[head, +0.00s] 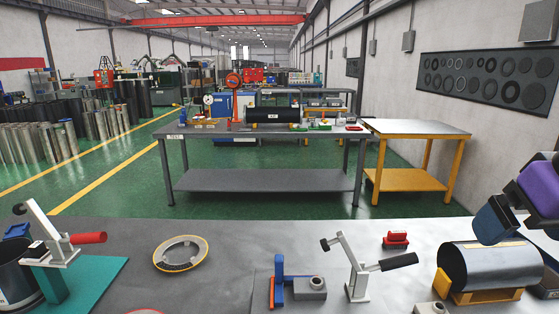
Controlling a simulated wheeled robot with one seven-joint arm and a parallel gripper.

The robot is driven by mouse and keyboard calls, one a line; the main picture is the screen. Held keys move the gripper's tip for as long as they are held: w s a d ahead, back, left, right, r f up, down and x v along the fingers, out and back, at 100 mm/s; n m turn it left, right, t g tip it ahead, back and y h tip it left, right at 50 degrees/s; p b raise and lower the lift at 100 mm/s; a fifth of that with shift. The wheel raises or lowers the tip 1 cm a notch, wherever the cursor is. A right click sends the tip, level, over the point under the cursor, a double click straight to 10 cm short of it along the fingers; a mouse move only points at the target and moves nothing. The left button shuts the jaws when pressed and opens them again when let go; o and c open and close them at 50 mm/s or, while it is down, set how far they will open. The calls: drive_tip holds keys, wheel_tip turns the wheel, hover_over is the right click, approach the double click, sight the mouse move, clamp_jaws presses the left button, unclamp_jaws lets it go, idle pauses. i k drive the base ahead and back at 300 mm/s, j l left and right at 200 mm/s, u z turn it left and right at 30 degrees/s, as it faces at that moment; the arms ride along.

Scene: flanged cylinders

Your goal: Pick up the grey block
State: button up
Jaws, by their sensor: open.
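A small grey block (310,289) with a round raised ring on top sits on the grey workbench (215,285), near the front middle of the head view. It stands close to the right of a blue upright bracket (279,280) with an orange strip at its left. A similar pale piece (430,309) with a round top is cut off by the bottom edge further right. A purple and dark blue part of my arm (515,205) enters from the right, above a grey cylinder. My gripper's fingers do not show.
A toggle clamp (355,268) with a black handle stands right of the block. A red block (396,240) and the grey cylinder (490,266) on a yellow cradle lie further right. A flanged ring (180,253) and a red-handled clamp (60,255) are left.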

sight(313, 289)
drive_tip(key=l+u, duration=0.35)
drive_tip(key=k+l+u, duration=0.15)
drive_tip(key=u, duration=0.25)
